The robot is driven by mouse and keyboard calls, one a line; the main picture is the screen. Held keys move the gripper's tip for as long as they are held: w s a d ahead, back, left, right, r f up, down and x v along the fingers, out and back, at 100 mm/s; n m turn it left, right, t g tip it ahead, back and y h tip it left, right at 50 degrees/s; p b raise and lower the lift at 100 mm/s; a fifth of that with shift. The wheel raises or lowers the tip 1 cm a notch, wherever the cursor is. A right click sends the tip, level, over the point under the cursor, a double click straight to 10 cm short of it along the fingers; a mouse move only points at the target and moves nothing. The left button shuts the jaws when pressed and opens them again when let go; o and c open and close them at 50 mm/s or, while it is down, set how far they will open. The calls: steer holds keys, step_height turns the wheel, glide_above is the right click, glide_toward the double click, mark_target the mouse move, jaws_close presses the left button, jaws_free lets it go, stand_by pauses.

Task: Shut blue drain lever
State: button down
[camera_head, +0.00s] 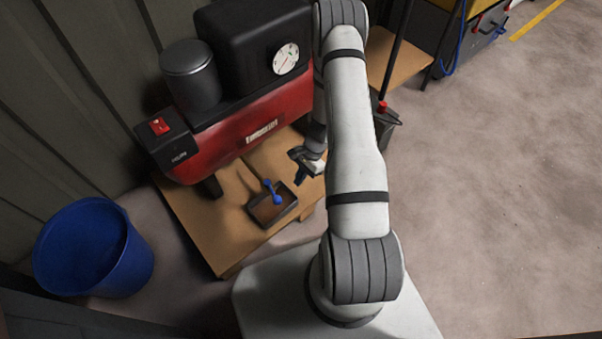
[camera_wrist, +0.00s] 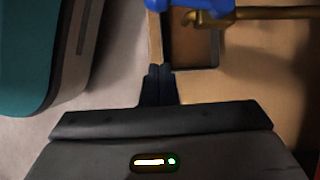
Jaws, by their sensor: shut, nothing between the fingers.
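The blue drain lever (camera_head: 272,190) is on the drain under the red compressor (camera_head: 250,125), above a small dark tray (camera_head: 262,222). In the wrist view the blue lever (camera_wrist: 200,7) is at the top edge, partly cut off, beside a brass pipe (camera_wrist: 275,14). My gripper (camera_head: 301,176) is just right of the lever in the head view, low over the bench. In the wrist view my gripper (camera_wrist: 159,72) has its fingers together, with nothing held. The fingertips show below the lever in the picture; I cannot tell the exact gap.
The wooden bench (camera_head: 190,215) carries the compressor, with a grey cylinder (camera_head: 192,75) and a round gauge (camera_head: 286,59) on top. A red switch (camera_head: 159,126) is at its left end. A blue bucket (camera_head: 92,250) stands on the floor at left. Open floor (camera_head: 490,180) lies to the right.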

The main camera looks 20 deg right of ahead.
mark_target(273, 193)
steer(key=s+a+f+b, duration=0.2)
steer(key=a, duration=0.3)
steer(key=shift+f, duration=0.25)
steer(key=shift+a, duration=0.1)
